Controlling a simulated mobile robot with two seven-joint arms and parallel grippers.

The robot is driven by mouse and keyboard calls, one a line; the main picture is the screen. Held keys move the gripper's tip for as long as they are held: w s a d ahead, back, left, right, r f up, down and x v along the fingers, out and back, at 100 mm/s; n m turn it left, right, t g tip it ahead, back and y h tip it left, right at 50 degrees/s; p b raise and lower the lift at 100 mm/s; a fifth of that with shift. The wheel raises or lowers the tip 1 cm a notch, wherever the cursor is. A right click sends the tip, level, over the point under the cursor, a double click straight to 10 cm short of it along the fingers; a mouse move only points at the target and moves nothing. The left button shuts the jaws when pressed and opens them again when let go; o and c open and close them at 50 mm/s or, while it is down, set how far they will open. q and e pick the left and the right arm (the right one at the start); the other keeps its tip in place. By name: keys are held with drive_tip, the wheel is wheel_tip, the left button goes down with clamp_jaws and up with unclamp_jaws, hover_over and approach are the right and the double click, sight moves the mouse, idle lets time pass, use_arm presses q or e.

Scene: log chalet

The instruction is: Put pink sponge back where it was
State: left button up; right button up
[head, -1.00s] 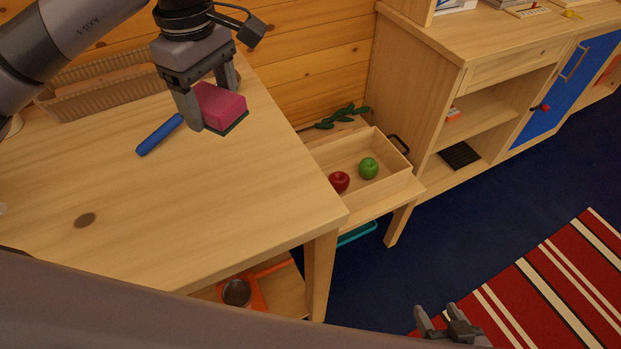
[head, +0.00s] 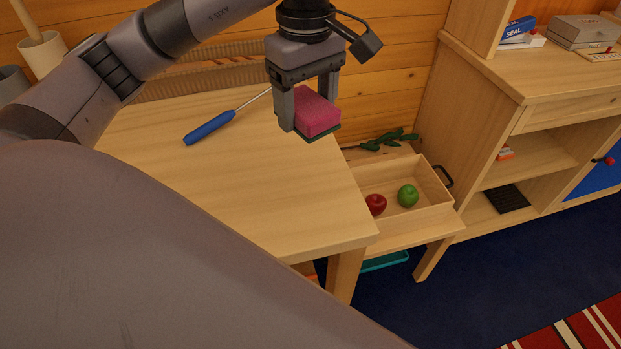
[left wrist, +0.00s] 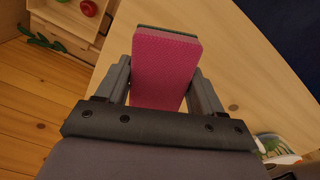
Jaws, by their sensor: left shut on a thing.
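The pink sponge (head: 316,112) has a dark green scouring layer on its underside. My left gripper (head: 310,108) is shut on it, one finger on each side, and holds it above the table near the back right edge. In the left wrist view the sponge (left wrist: 166,68) sits between the two fingers, pink face toward the camera. The table (head: 230,190) below it is light wood. My right gripper is not in view.
A blue-handled screwdriver (head: 210,127) lies on the table, its shaft pointing toward the left gripper. A lower stand right of the table bears a wooden box (head: 436,212) with a red apple (head: 376,204) and a green apple (head: 408,195). A shelf unit (head: 480,110) stands right.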

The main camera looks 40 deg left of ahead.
use_arm(q)
hover_over(308, 188)
wheel_tip(308, 188, down, 10)
drive_tip(key=shift+f+b, duration=0.1)
drive_tip(key=shift+b, duration=0.25)
wheel_tip(308, 188, down, 5)
drive_tip(key=shift+f, duration=0.2)
drive_tip(key=o, duration=1)
